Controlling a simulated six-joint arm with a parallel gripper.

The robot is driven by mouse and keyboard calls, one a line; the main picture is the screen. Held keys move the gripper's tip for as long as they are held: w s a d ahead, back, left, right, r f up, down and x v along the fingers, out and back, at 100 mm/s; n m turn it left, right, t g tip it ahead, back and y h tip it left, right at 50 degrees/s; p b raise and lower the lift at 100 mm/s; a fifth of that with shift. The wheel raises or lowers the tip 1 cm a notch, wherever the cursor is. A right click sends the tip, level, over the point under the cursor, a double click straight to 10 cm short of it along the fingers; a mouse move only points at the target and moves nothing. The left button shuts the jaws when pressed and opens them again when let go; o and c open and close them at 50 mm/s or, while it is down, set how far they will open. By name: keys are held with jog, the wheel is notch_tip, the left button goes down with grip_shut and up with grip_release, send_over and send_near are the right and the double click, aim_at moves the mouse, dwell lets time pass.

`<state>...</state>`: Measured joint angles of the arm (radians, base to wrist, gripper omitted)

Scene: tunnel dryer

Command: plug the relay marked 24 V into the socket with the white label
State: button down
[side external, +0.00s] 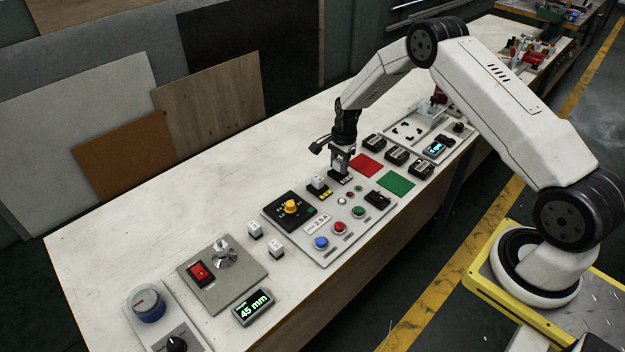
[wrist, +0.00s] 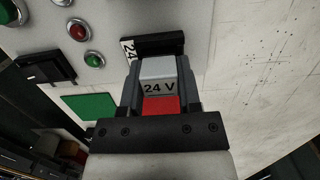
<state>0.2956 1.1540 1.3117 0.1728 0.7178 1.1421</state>
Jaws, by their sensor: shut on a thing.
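My gripper (side external: 341,163) is shut on a pale relay marked 24 V (wrist: 157,88), held between its two fingers, which also show in the wrist view (wrist: 160,95). The fingers are right over a black socket (side external: 342,180) at the far right corner of the grey panel. In the wrist view this socket (wrist: 160,44) lies just beyond the relay, with a white label (wrist: 129,50) reading "24" at its left end. The relay partly covers the socket, and its lower end is hidden. I cannot tell whether it touches the socket.
Another relay (side external: 318,183) stands in a yellow-labelled socket close to the left of my gripper. Two loose white relays (side external: 254,229) (side external: 276,248) stand left of the panel. A red square (side external: 368,165) and a green square (side external: 396,184) lie to the right, near several black blocks (side external: 396,155).

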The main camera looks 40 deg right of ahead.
jog(key=shift+f, duration=0.3)
jog(key=shift+c, duration=1.1)
grip_release()
jog(key=shift+r, duration=0.1)
jog(key=shift+d+r, duration=0.25)
jog(key=shift+r, duration=1.65)
jog(key=shift+d+r, duration=0.2)
jog(key=shift+r, duration=1.7)
